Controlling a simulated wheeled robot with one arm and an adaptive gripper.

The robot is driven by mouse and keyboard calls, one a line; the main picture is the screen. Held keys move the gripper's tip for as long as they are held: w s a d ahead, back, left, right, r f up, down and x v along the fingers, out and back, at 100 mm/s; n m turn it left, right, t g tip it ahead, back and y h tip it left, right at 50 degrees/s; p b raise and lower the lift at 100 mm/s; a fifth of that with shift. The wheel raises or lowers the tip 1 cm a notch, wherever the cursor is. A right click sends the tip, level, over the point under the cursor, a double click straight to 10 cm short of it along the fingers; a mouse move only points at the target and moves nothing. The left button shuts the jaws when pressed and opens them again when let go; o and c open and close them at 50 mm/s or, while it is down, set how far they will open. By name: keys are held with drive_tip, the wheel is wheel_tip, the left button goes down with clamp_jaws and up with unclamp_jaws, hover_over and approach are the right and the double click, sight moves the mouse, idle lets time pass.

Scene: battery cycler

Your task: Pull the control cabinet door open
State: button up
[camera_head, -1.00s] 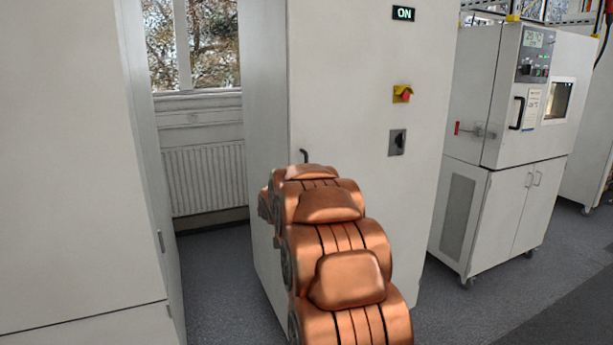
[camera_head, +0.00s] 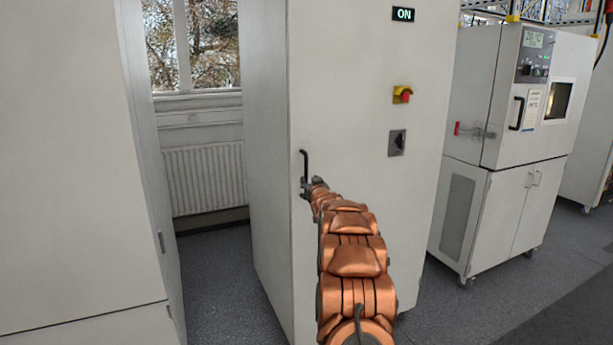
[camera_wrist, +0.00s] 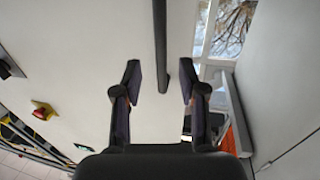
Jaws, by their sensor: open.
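The control cabinet door (camera_head: 345,110) is a tall white panel, and it looks closed. Its dark vertical handle (camera_head: 304,162) is near the door's left edge. My orange arm reaches up to it, with my gripper (camera_head: 306,188) at the handle's lower part. In the wrist view the handle (camera_wrist: 160,40) is a dark bar coming down from the top, its lower end between the two fingers of my gripper (camera_wrist: 160,80). The fingers are open, with a gap on each side of the bar. Whether the fingers reach the handle's depth is hard to tell.
The door carries an ON sign (camera_head: 403,14), a red-yellow emergency switch (camera_head: 402,94) and a black rotary switch (camera_head: 397,142). A white test chamber (camera_head: 510,120) stands right. Another white cabinet (camera_head: 75,150) stands left, with a narrow floor gap between.

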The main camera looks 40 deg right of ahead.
sight(307, 176)
drive_tip(key=shift+w+d, duration=0.2)
drive_tip(key=shift+w, duration=0.2)
drive_tip(key=shift+w+d+r+p, duration=0.1)
drive_tip(key=shift+w+d+p, duration=0.2)
drive_tip(key=shift+w+p, duration=0.2)
drive_tip(key=shift+w+d, duration=0.4)
drive_tip(key=shift+w, duration=0.1)
drive_tip(key=shift+w+d+p, duration=0.15)
drive_tip(key=shift+w+p, duration=0.4)
drive_tip(key=shift+w+d+p, duration=0.35)
drive_tip(key=shift+w+p, duration=0.05)
drive_tip(key=shift+w+d+f+p, duration=0.2)
drive_tip(key=shift+w+d+p, duration=0.1)
drive_tip(key=shift+w+p, duration=0.25)
drive_tip(key=shift+w, duration=0.1)
clamp_jaws()
